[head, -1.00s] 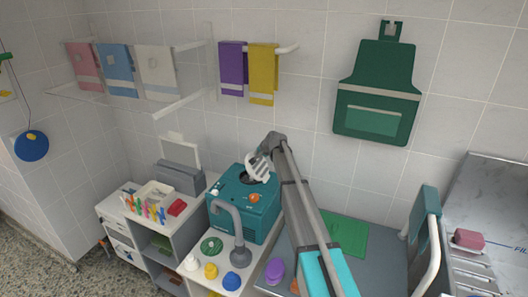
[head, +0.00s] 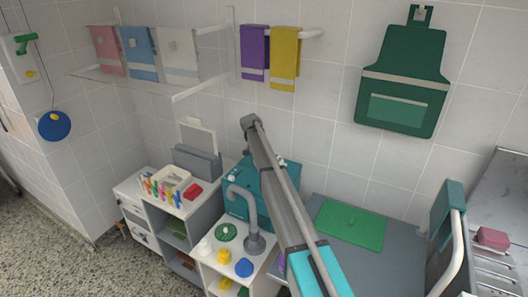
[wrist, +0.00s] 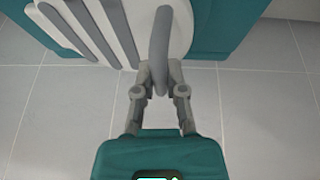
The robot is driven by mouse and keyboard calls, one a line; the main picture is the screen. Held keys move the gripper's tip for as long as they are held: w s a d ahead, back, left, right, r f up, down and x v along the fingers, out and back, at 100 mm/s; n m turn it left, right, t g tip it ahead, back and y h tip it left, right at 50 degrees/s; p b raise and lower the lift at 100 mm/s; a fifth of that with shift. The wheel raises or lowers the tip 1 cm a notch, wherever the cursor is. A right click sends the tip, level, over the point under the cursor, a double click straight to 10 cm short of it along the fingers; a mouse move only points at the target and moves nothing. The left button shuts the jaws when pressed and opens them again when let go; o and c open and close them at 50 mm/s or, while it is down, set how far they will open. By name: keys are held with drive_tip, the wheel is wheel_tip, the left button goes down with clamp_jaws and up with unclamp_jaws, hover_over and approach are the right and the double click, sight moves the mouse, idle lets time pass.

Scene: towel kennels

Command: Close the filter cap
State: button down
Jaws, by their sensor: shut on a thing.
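The filter cap (wrist: 180,32) is a white round disc with grey slats and a curved grey handle (wrist: 160,40), at the top of the wrist view. My gripper (wrist: 159,72) has its fingers shut on the lower end of that handle. The cap lies in front of the teal housing (wrist: 230,25); whether it is seated cannot be told. In the head view the teal machine (head: 236,206) stands on the counter against the wall.
A green mat (head: 350,226) lies right. Towels (head: 270,55) and an apron (head: 402,85) hang above.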

drive_tip(key=shift+a+f+b, duration=0.2)
drive_tip(key=shift+f+b, duration=0.25)
drive_tip(key=shift+f, duration=0.25)
drive_tip(key=c, duration=0.7)
unclamp_jaws()
drive_tip(key=shift+w, duration=0.1)
drive_tip(key=shift+r, duration=0.15)
